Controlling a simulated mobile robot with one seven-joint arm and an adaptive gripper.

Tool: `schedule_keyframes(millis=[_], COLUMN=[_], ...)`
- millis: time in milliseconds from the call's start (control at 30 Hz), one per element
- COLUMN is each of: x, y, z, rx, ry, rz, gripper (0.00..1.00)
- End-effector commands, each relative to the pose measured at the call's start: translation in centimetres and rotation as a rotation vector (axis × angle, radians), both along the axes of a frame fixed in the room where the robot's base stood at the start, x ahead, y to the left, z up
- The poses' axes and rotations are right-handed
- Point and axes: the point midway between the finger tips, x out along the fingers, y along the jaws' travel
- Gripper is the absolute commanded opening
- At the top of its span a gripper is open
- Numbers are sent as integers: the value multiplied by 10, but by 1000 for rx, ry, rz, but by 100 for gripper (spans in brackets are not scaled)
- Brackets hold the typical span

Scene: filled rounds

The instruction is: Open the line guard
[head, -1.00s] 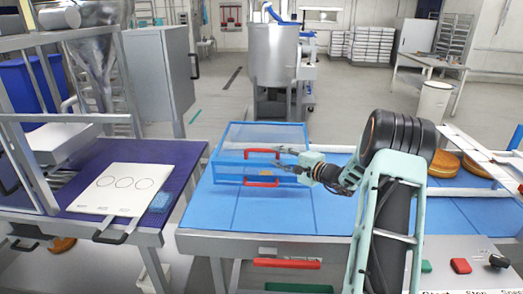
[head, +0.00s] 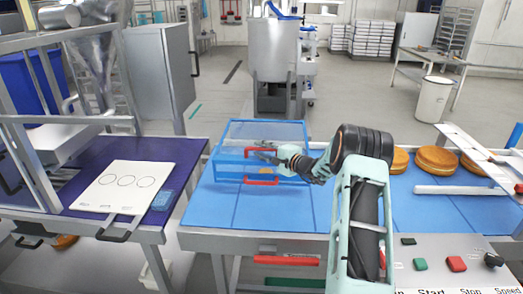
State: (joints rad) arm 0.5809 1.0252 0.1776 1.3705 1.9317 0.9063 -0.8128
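The line guard (head: 232,131) is a see-through blue box-like cover on the left part of the blue line. It looks lowered over the line. Two red handles show at its front, an upper one (head: 252,152) and a lower one (head: 262,182). My gripper (head: 262,151) reaches in from the right, with its dark fingers at the upper red handle and partly over it. Whether the fingers touch the handle, and how far apart they are, is too small to tell.
The blue line (head: 215,205) runs right to several round cakes (head: 436,159) beside pale rails. A control panel with green (head: 420,264) and red (head: 456,264) buttons is at the lower right. A white board with circles (head: 135,187) lies on the purple table at left.

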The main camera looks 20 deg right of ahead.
Motion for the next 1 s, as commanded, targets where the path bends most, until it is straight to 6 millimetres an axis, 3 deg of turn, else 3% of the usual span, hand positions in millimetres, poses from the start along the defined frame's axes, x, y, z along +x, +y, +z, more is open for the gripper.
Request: schedule_keyframes(millis=[167,667,867,1000], x=[0,0,5,12], y=[0,0,-2,-5], z=[0,5,32,65], rx=[0,-2,-4,-6], ry=[0,-2,-6,-9], rz=[0,0,0,1], gripper=[0,0,0,0])
